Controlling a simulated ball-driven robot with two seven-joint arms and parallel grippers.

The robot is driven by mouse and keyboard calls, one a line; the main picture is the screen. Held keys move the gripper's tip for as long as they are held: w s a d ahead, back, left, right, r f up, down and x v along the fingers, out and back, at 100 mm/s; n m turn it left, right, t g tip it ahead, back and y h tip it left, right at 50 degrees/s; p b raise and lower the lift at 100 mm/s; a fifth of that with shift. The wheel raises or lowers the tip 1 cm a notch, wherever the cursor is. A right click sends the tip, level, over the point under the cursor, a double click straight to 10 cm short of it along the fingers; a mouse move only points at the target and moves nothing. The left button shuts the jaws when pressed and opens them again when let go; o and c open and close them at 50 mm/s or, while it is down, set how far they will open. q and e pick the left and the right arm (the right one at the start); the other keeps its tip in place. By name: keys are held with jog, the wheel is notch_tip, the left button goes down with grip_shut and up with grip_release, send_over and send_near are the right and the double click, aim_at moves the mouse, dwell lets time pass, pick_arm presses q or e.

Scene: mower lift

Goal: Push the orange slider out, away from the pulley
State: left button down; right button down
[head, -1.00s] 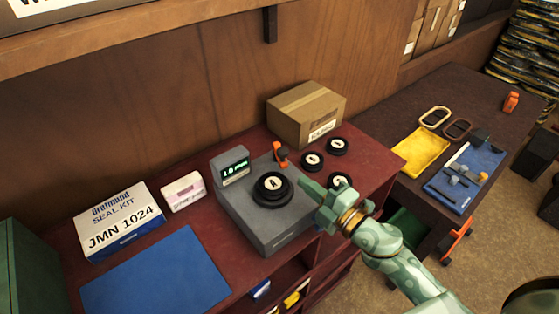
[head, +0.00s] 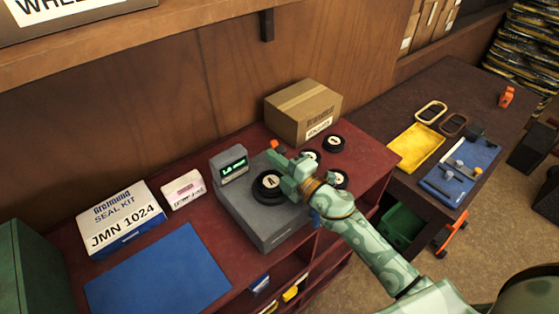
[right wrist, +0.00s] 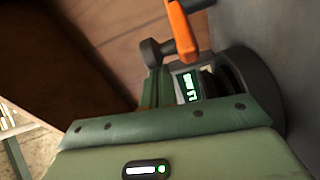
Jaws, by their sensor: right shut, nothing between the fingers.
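The orange slider (head: 274,146) is at the back of the grey measuring device (head: 258,230), with only its top showing behind my gripper. In the right wrist view the slider (right wrist: 181,30) is a bright orange bar just beyond the gripper. The black pulley marked A (head: 268,187) lies flat on the device, left of my gripper; its dark round side (right wrist: 255,85) is close on the right in the wrist view. My right gripper (head: 274,160) is shut and empty, between the pulley and the slider. I cannot tell whether it touches the slider. My left gripper is out of view.
Several black wheels, one of them here (head: 334,143), lie right of the device, near my wrist. A cardboard box (head: 303,112) stands behind. A small lit display (head: 233,167) stands at the device's back left. A blue mat (head: 158,275) leaves free room at the left.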

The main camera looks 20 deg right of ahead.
aim_at(285, 153)
jog(key=shift+s+d+f+n+g+y+b, duration=0.15)
jog(key=shift+d+n+g+y+b, duration=0.5)
jog(key=shift+y, duration=0.35)
jog(key=n+g+y+b, duration=0.1)
jog(key=d+n+y+b, duration=0.1)
jog(key=shift+d+f+g+y, duration=0.15)
jog(key=shift+d+g+y, duration=0.05)
jog(key=shift+g+y, duration=0.15)
jog(key=shift+d+n+g+y+b, duration=0.3)
jog(key=shift+n+y, duration=0.05)
jog(key=shift+d, duration=0.35)
jog(key=shift+r, duration=0.3)
jog(key=shift+a, duration=0.1)
jog(key=shift+d, duration=0.2)
